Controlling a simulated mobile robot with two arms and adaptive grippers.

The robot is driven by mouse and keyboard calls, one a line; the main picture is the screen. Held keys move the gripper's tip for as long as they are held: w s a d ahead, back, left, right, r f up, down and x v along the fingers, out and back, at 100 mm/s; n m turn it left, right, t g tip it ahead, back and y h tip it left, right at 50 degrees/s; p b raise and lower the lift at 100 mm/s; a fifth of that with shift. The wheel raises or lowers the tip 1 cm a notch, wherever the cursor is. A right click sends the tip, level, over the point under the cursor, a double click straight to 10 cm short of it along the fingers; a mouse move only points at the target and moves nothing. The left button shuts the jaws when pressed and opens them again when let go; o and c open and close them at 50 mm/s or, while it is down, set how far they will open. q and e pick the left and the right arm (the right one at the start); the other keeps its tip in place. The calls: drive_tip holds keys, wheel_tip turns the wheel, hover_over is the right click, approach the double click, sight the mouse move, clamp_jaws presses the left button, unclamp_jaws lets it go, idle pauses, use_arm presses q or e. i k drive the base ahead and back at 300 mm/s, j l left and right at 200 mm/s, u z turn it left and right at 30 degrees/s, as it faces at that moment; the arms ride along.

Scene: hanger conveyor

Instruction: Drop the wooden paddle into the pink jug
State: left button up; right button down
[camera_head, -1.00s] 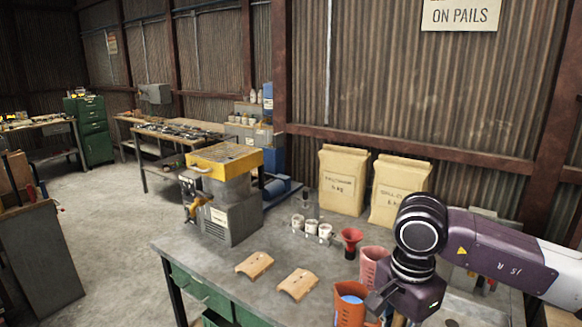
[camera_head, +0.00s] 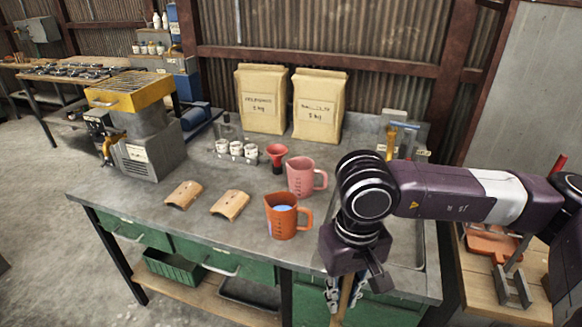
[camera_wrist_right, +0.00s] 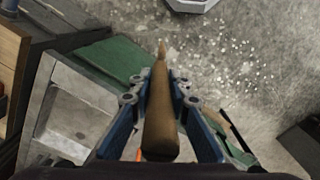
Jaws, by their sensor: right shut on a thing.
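The pink jug (camera_head: 301,179) stands upright on the grey workbench, its handle to the right. My right gripper (camera_head: 345,297) is in front of the bench's front edge, nearer than the jug and to its right in the head view. It is shut on the wooden paddle (camera_head: 345,292), which is mostly hidden by the fingers there. In the right wrist view, the paddle (camera_wrist_right: 161,115) shows as a rounded brown handle between the blue fingers (camera_wrist_right: 160,110), narrowing away from me. The paddle is apart from the jug. My left gripper is not in view.
An orange jug (camera_head: 281,222) with blue contents stands just in front of the pink one. A red funnel (camera_head: 276,155), white cups (camera_head: 236,148), two curved wooden pieces (camera_head: 230,205) and paper sacks (camera_head: 318,108) are on the bench. A sink basin lies behind my right arm.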

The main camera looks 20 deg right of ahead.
sight(292, 192)
drive_tip(key=i+l+u, duration=0.15)
drive_tip(key=l, duration=0.2)
drive_tip(key=i+l+u, duration=0.15)
drive_tip(key=l, duration=0.25)
drive_tip(key=i+l+u, duration=0.15)
drive_tip(key=l, duration=0.3)
drive_tip(key=i, duration=0.1)
